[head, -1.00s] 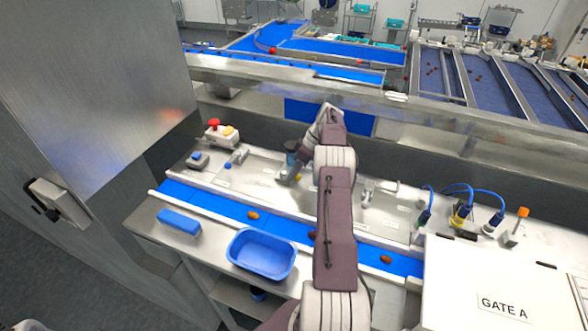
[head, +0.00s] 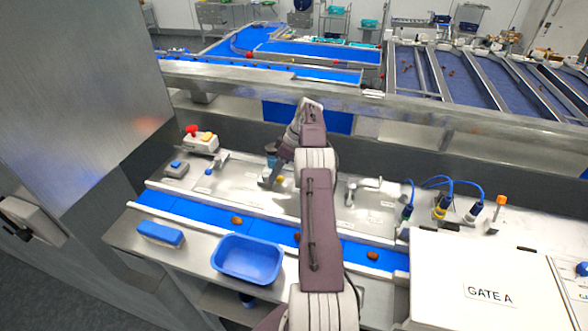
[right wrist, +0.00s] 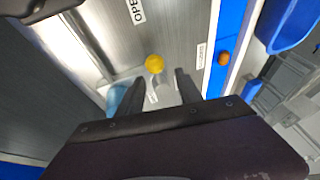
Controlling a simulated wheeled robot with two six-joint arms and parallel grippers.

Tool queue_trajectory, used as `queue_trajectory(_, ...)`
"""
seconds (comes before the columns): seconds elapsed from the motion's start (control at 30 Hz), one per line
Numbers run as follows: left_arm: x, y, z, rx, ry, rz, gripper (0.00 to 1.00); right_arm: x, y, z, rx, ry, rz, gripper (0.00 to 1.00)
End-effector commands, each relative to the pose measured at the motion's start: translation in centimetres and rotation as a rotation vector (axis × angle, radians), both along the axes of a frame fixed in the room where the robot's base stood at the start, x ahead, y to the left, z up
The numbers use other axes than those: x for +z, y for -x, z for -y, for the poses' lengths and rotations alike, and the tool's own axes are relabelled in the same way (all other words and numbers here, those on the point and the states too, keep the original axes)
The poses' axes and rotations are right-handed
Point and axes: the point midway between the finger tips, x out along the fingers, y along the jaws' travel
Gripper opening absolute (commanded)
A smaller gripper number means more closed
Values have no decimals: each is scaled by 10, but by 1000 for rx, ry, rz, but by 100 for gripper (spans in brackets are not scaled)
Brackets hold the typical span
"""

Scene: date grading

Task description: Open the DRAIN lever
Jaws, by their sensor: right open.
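A lever with a round yellow knob (right wrist: 155,64) stands on the steel panel in the right wrist view. Its pale shaft lies between the two dark fingers of my right gripper (right wrist: 159,90), which is open with a gap on both sides. A label reading OPEN (right wrist: 138,10) is beyond the knob. Smaller labels near the shaft are too blurred or turned to read, so I cannot make out the word DRAIN. In the head view the yellow knob (head: 281,179) shows just right of my right gripper (head: 268,182), low over the panel. My left gripper is not in view.
A blue belt (head: 195,208) with several dates runs in front of the panel. A blue tub (head: 247,259) and a blue block (head: 161,234) stand nearer. A silver lever (head: 350,190), hosed valves (head: 441,207) and the GATE A box (head: 490,297) lie right. A red-button box (head: 200,143) is left.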

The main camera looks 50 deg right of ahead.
Motion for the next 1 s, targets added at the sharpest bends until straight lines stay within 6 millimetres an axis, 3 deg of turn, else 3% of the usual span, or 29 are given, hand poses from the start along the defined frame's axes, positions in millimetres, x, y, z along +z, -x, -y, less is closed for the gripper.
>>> queue_trajectory(0.13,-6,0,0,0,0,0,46,20,1,3,-1,3,3,42)
queue_trajectory(0.2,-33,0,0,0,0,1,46,17,13,7,-4,3,2,42)
queue_trajectory(0.37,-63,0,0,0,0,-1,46,40,47,14,-5,3,3,42)
queue_trajectory(0.5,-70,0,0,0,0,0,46,65,79,22,-5,3,2,42)
queue_trajectory(0.7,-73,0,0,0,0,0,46,85,107,29,-2,0,0,42)
queue_trajectory(1.0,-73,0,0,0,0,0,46,90,114,30,-1,0,0,42)
